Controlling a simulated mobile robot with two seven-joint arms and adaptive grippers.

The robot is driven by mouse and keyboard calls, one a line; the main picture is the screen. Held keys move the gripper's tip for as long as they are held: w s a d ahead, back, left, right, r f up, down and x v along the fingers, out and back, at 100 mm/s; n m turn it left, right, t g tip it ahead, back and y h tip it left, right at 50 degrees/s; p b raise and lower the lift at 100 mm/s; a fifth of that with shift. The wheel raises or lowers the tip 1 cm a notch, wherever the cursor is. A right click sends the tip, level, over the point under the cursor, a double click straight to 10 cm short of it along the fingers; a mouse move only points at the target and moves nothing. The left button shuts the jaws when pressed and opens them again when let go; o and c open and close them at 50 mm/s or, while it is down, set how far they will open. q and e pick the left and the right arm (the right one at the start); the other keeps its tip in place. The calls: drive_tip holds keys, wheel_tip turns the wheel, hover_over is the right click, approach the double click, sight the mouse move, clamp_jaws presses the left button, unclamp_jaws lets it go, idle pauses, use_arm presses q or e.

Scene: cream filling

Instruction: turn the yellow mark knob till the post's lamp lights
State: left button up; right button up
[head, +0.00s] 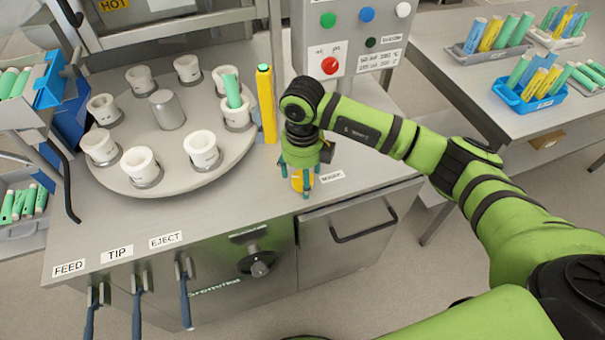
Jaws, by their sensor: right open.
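The yellow mark knob (297,184) sits on the counter's right front part, beside a small white label (332,176). My right gripper (303,187) points down over the knob, its green fingers open around it. The fingers hide part of the knob, and I cannot tell whether they touch it. The yellow post (266,108) stands upright behind and left of the gripper. My left gripper is not in view.
A round turntable (178,186) with several white cups stands left of the post; one cup holds a green tube (232,90). Blue-handled levers (184,300) line the front. A right-hand table (455,50) holds tube trays.

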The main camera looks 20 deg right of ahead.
drive_tip(key=shift+r, duration=0.1)
wheel_tip(320, 180, up, 12)
idle(0.5)
